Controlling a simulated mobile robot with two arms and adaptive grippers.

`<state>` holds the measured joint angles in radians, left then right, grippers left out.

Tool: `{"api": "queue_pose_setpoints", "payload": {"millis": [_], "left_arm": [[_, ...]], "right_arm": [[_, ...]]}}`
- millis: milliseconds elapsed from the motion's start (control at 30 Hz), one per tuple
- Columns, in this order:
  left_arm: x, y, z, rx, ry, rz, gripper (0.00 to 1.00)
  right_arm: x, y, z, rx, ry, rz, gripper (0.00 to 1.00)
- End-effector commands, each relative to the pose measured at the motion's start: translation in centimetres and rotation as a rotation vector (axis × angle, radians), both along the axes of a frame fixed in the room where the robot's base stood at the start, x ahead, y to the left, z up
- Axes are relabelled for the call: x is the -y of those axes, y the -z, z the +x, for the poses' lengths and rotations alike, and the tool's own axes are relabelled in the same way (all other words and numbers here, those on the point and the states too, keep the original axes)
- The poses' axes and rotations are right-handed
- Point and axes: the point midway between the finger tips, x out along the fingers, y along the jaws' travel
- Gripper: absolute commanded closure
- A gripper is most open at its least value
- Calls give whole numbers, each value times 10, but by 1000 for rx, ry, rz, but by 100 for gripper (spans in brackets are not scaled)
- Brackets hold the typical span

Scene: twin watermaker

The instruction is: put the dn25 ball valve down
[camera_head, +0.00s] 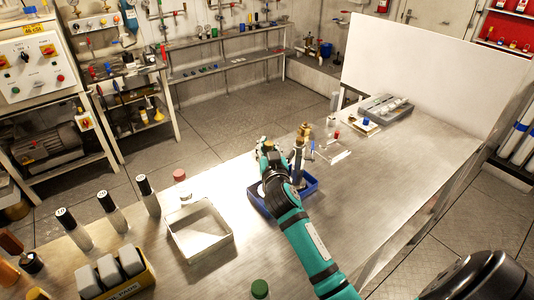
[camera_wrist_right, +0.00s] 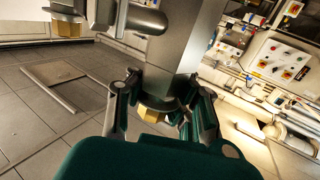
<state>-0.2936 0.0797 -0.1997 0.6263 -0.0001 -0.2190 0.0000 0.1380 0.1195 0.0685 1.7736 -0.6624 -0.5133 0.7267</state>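The dn25 ball valve (camera_head: 298,158) looks like a grey metal body with brass ends, standing roughly upright above the workbench. In the right wrist view the grey body of the valve (camera_wrist_right: 172,50) fills the upper middle, with a brass hex end low between the fingers. My right gripper (camera_head: 280,168) has its fingers on both sides of it and appears shut on it; the wrist view shows the fingers (camera_wrist_right: 160,108) too. A blue tray (camera_head: 257,205) lies below and around the gripper, partly hidden by my right arm. Whether the valve touches anything below is hidden. My left gripper is not in view.
An open metal box (camera_head: 199,230) stands left of the blue tray. A grey tray (camera_head: 386,107) with parts lies at the back, before a white panel (camera_head: 430,70). The bench's right part is bare.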

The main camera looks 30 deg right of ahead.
Motion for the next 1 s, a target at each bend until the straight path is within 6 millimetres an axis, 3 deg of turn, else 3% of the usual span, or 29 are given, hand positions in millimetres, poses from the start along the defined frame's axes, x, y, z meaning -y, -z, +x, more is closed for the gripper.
{"api": "queue_pose_setpoints", "payload": {"millis": [333,700,1000], "left_arm": [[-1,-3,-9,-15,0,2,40],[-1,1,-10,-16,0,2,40],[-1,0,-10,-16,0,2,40]], "right_arm": [[0,31,1,5,-1,-1,100],[0,35,1,7,-2,-2,100],[0,37,1,-1,0,0,65]]}}
